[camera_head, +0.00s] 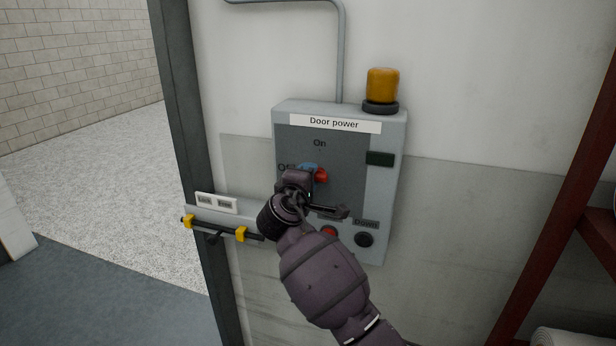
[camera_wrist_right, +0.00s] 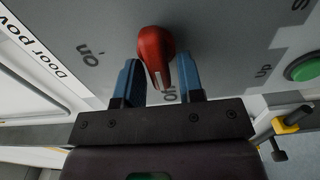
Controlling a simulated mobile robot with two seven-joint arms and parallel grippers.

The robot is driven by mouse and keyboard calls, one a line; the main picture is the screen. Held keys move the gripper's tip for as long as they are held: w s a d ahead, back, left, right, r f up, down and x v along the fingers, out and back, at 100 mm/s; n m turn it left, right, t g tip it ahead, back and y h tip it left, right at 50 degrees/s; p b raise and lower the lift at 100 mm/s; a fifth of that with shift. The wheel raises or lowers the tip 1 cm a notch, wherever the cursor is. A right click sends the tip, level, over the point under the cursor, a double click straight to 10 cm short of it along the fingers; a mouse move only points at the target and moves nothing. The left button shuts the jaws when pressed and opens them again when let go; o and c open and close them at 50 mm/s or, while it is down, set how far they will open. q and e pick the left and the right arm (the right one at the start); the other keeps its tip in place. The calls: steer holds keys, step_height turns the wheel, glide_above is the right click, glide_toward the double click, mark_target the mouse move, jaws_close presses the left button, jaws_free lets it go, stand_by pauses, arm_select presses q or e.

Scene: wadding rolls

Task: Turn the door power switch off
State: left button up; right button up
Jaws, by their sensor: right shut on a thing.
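The door power box (camera_head: 390,215) is a grey panel on the wall, labelled "Door power", with "On" at the top of its dial and "Off" at the left. Its red switch knob (camera_head: 321,175) is partly hidden by my right gripper (camera_head: 306,172). In the right wrist view, the blue fingers of my right gripper (camera_wrist_right: 158,66) are closed around the red knob (camera_wrist_right: 153,43), one on each side. The knob's white line points between the fingers, at a partly hidden label beginning with "O"; "On" is off to the left. My left gripper is not in view.
An amber lamp (camera_head: 382,85) stands on top of the box. A red button (camera_head: 329,232) and a black button (camera_head: 364,240) are low on it; a green button (camera_wrist_right: 304,67) shows in the wrist view. A black bar with yellow ends (camera_head: 213,231) is left; a red post (camera_head: 556,180) is right.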

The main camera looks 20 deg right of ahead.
stand_by(0.4)
steer(key=o, duration=0.6)
steer(key=shift+a, duration=0.1)
steer(key=b+v, duration=0.2)
steer(key=v, duration=0.9)
steer(key=shift+w, duration=0.1)
